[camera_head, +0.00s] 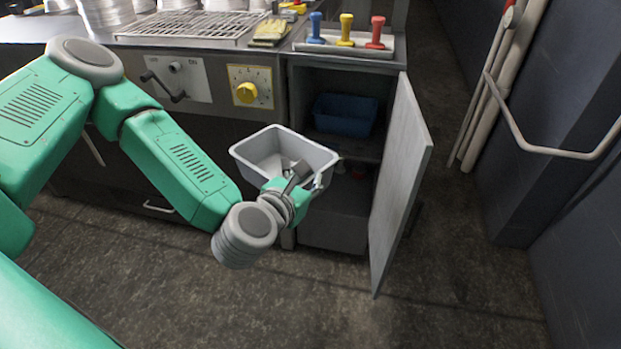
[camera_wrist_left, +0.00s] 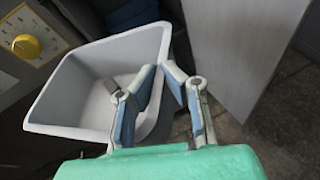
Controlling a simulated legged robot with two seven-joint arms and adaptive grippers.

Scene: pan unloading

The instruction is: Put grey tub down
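The grey tub (camera_head: 262,150) is held in the air in front of the open cupboard, its open top facing up and slightly tilted. It looks empty apart from a gripper finger reaching into it. My left gripper (camera_head: 304,178) is shut on the tub's near right wall. In the left wrist view, the tub (camera_wrist_left: 75,95) fills the left half, and the gripper's fingers (camera_wrist_left: 162,78) sit on both sides of its wall, one inside and one outside. My right gripper is not in view.
The cupboard's door (camera_head: 402,185) stands open to the right. A blue tub (camera_head: 345,115) sits on the inner shelf, with dim items below. On the counter are a wire rack (camera_head: 190,27), gloves (camera_head: 270,32) and a tray with coloured-handled tools (camera_head: 345,44). The floor (camera_head: 460,280) is clear.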

